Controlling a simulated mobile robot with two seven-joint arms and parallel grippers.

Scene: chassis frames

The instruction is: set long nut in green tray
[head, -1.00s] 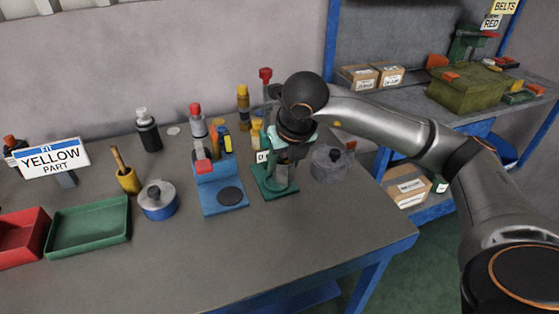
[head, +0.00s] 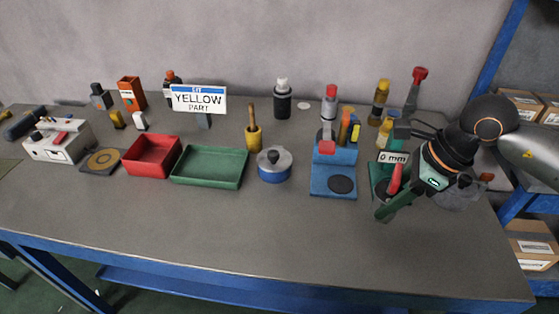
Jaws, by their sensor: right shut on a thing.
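The green tray (head: 208,182) lies empty on the workbench, left of the middle in the head view, touching or close beside a red tray. My right gripper (head: 386,210) is above the bench in front of the green stand, tilted with its fingers pointing down and to the left. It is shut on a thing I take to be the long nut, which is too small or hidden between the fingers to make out. The gripper is well to the right of the green tray. My left gripper is not in view.
Between tray and gripper stand a blue-based pot (head: 275,165), a yellow tool holder (head: 254,138) and a blue stand (head: 333,182). The green stand (head: 376,170) is behind my gripper. The red tray (head: 152,172) is left of the green one. The bench front is clear.

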